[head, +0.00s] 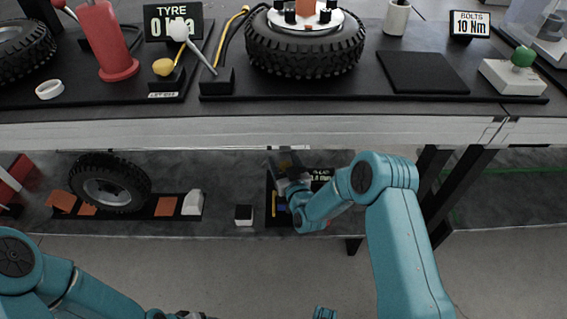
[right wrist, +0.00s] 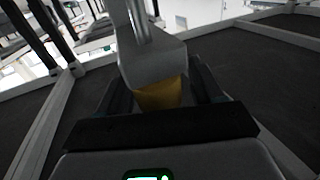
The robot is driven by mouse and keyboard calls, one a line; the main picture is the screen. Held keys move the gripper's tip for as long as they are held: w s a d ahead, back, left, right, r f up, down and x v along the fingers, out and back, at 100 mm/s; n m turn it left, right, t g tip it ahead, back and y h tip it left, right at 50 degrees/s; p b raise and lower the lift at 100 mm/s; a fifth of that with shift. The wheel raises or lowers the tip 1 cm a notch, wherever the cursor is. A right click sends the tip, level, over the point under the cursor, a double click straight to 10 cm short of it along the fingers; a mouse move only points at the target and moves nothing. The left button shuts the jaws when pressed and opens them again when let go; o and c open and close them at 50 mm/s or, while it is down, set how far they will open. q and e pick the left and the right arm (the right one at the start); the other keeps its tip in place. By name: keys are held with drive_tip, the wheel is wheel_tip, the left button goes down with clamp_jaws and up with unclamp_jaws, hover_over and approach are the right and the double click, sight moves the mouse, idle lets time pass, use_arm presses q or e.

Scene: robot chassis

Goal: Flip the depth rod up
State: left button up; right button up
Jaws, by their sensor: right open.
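My right gripper (head: 284,165) reaches under the front edge of the upper shelf, over a dark station on the lower shelf. In the right wrist view its two dark fingers (right wrist: 158,84) stand apart, one on each side of a grey piece (right wrist: 152,60) with a yellow block (right wrist: 160,94) at its near end. I cannot tell whether a finger touches it. A yellow strip (head: 274,204) shows beside my wrist in the head view. No depth rod can be made out for certain; my arm hides much of that station. My left arm runs off the bottom edge; its fingers are out of view.
The upper shelf's front edge (head: 230,133) lies just above my right gripper. A dark table leg (head: 465,185) stands to the right.

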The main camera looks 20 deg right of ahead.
clamp_jaws()
drive_tip(key=shift+r+p, duration=0.9)
drive_tip(key=shift+r, duration=1.1)
drive_tip(key=shift+f, duration=0.15)
unclamp_jaws()
drive_tip(key=s+p, duration=0.3)
drive_tip(key=s, duration=1.3)
drive_tip(key=shift+s+d, duration=0.15)
drive_tip(key=shift+d, duration=0.15)
